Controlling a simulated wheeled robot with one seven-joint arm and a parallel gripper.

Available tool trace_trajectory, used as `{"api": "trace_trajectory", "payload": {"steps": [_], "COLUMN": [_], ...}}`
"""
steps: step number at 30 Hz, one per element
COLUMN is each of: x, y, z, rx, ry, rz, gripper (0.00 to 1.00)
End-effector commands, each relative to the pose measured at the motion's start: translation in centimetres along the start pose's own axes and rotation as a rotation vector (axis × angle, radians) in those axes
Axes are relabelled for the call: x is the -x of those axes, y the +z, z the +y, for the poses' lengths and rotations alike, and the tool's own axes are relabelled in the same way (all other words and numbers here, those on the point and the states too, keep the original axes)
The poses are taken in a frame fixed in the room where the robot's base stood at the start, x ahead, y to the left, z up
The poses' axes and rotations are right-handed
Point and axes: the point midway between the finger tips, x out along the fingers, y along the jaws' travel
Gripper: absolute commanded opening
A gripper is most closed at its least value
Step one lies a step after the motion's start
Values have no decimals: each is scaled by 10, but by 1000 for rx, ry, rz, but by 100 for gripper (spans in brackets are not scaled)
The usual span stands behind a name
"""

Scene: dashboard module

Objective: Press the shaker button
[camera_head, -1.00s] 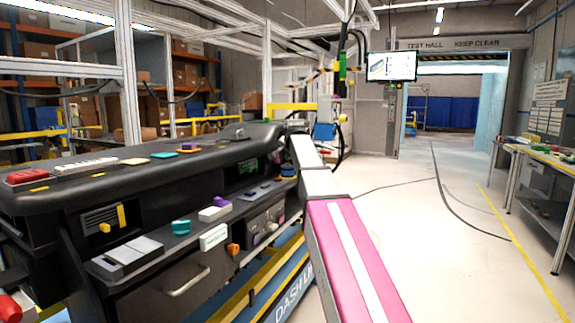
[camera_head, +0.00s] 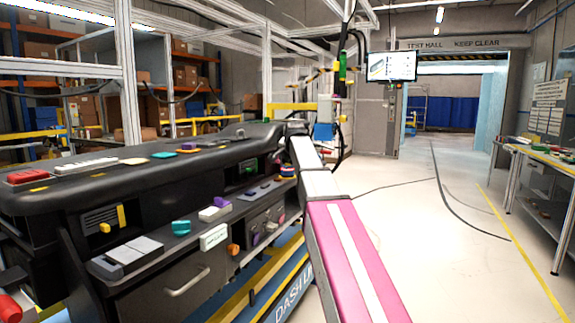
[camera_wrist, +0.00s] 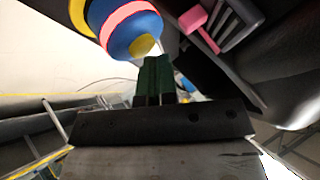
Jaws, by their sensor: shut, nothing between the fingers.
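My gripper (camera_wrist: 153,80) is shut and empty in the wrist view, its dark green fingers together. A rounded blue piece with a pink band, a yellow band and a yellow tip (camera_wrist: 146,45) is very close to the fingertips. I cannot tell whether they touch. A striped blue, yellow and red piece at the dashboard's right end (camera_head: 287,171) looks like the same thing. I cannot tell for sure whether it is the shaker button. In the head view my fingertips cannot be made out at the far end of my arm.
The black dashboard (camera_head: 150,190) carries several coloured knobs and buttons, including a teal knob (camera_head: 181,227) and a white labelled block (camera_head: 213,237). A pink lever (camera_wrist: 200,27) and dark vent slats are close to the gripper. Open floor lies right, before a side bench (camera_head: 545,155).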

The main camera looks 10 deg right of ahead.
Motion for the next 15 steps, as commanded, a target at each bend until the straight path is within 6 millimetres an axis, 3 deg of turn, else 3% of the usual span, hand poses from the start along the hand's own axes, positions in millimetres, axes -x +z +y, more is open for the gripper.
{"api": "trace_trajectory", "payload": {"steps": [15], "x": [11], "y": [-8], "z": [-8], "rx": [0], "ry": [1], "rz": [-1], "gripper": [0]}}
